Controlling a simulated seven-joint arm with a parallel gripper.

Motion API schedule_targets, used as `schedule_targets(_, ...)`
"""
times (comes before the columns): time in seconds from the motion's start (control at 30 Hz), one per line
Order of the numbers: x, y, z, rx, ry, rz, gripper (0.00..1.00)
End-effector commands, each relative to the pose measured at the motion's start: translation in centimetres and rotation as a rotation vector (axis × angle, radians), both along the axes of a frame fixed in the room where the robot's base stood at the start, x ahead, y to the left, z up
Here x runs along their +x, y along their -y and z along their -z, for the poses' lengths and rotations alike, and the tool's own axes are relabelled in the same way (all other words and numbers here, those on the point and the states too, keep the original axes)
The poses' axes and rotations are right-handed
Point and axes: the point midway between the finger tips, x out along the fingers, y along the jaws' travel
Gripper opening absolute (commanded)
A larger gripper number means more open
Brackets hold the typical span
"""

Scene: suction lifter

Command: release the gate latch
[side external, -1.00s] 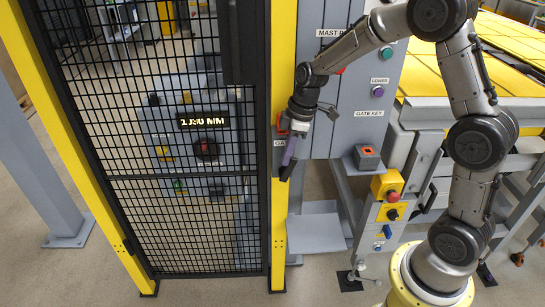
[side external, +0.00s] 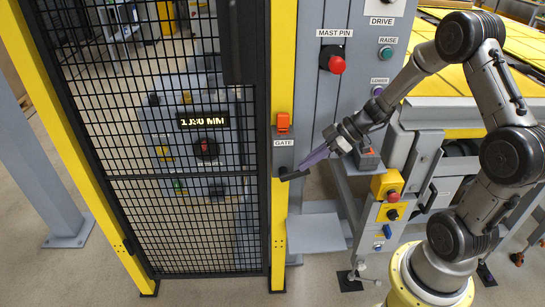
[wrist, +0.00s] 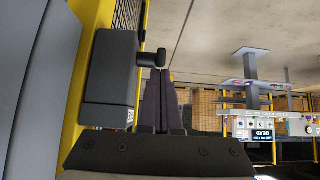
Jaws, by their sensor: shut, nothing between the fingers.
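The gate latch (side external: 283,154) is a grey box labelled GATE on the yellow post, with an orange-red block on top. A dark handle (side external: 293,175) sticks out to the right at its lower end. In the wrist view the dark latch box (wrist: 108,80) is at left, with a black knobbed lever (wrist: 150,58) ahead of the fingers. My gripper (side external: 304,167) is shut and empty, its purple fingers pointing down-left with tips close to the handle. In the wrist view the shut fingertips (wrist: 160,76) are just below the knob; contact is unclear. The mesh gate (side external: 190,172) stands against the post.
The grey panel right of the post carries a red MAST PIN knob (side external: 336,64), a green RAISE button (side external: 386,52) and a purple LOWER button (side external: 377,90). A gate key box (side external: 368,158) sits behind my wrist. A yellow control box (side external: 386,184) stands lower right.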

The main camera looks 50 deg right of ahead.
Motion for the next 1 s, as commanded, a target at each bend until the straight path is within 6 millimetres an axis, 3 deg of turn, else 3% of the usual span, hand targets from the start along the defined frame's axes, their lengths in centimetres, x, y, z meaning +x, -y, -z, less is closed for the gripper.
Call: schedule_targets(1.0, -1.1, 0.8, 2.0, -0.001, -0.015, 0.000, 0.00)
